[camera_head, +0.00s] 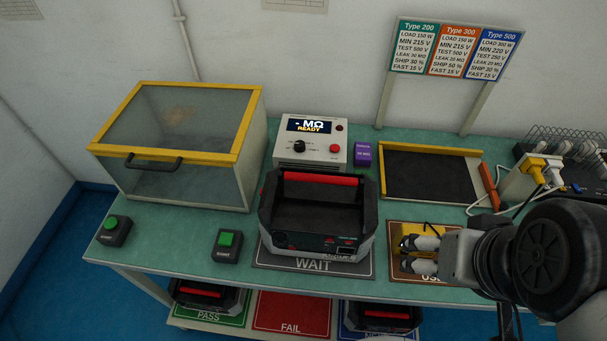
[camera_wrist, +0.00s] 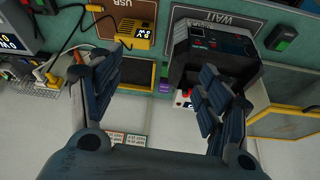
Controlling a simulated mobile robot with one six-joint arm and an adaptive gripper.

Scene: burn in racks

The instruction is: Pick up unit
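A black and grey unit (camera_head: 316,220) with a red top handle (camera_head: 320,178) stands upright on the WAIT mat (camera_head: 312,264). It also shows, turned over, in the wrist view (camera_wrist: 213,50). My gripper (camera_head: 404,255) is to the right of the unit, over the USB mat (camera_head: 394,273), apart from the unit. In the wrist view my gripper (camera_wrist: 161,63) has its two fingers spread wide with nothing between them. It hides part of the USB mat and of the yellow meter (camera_head: 406,231) there.
A glass-lidded test box (camera_head: 175,150) stands at left, with a READY tester (camera_head: 310,142) at back centre. A yellow-edged tray (camera_head: 430,176) and cabled gear stand at right. Green-button boxes (camera_head: 227,243) sit near the front edge. Other units sit on the lower shelf.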

